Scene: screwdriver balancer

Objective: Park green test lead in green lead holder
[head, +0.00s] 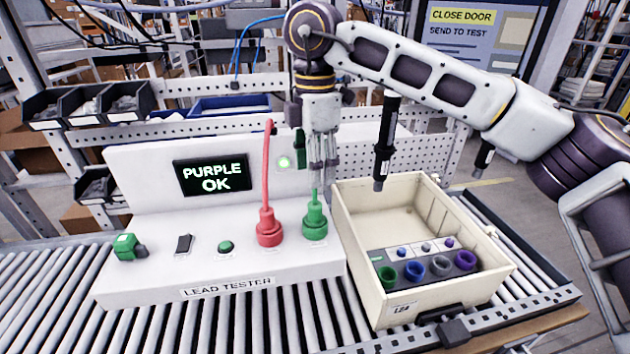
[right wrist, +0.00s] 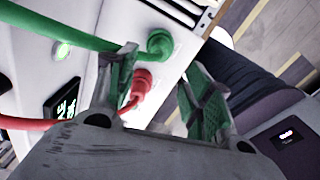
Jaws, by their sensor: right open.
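The green test lead's plug (head: 315,222) sits in the tester's right-hand socket, and its cable rises behind my right gripper. My right gripper (head: 322,165) points down just above the plug, open. In the right wrist view my spread fingers (right wrist: 165,95) have green pads; the green plug (right wrist: 160,43) and its cable (right wrist: 60,25) lie beyond them, and I see nothing clearly held. My left gripper is not in view.
The red lead (head: 268,225) stands close left of the green plug. The tester screen (head: 212,173) reads "PURPLE OK". A beige crate (head: 345,235) with coloured sockets stands to the right. A black screwdriver (head: 387,140) hangs above it. Rollers (head: 60,290) lie at the left.

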